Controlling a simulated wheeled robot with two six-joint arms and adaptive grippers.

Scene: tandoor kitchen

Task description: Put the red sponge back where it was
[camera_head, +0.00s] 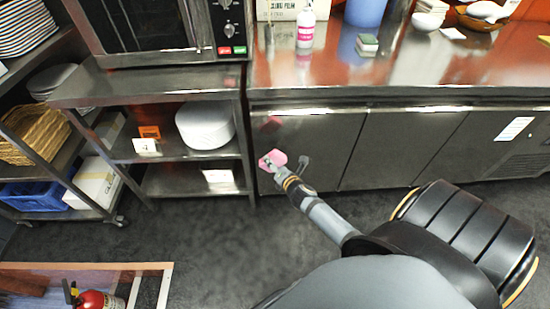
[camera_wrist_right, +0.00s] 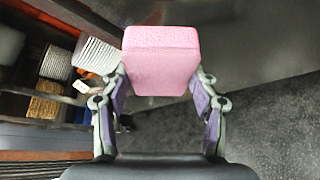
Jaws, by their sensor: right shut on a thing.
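The sponge (camera_head: 273,158) looks pink-red and is in my right gripper (camera_head: 277,170), in front of the steel cabinet doors and below the counter top. In the right wrist view the same sponge (camera_wrist_right: 161,60) is a pink block between the two fingers of the right gripper (camera_wrist_right: 160,90), which are shut on it. It is held in the air, clear of any surface that I can see. My left gripper is not in view.
A shelf rack (camera_head: 150,92) stands left of the cabinets. A fire extinguisher (camera_head: 92,299) is at lower left. The grey floor between is clear.

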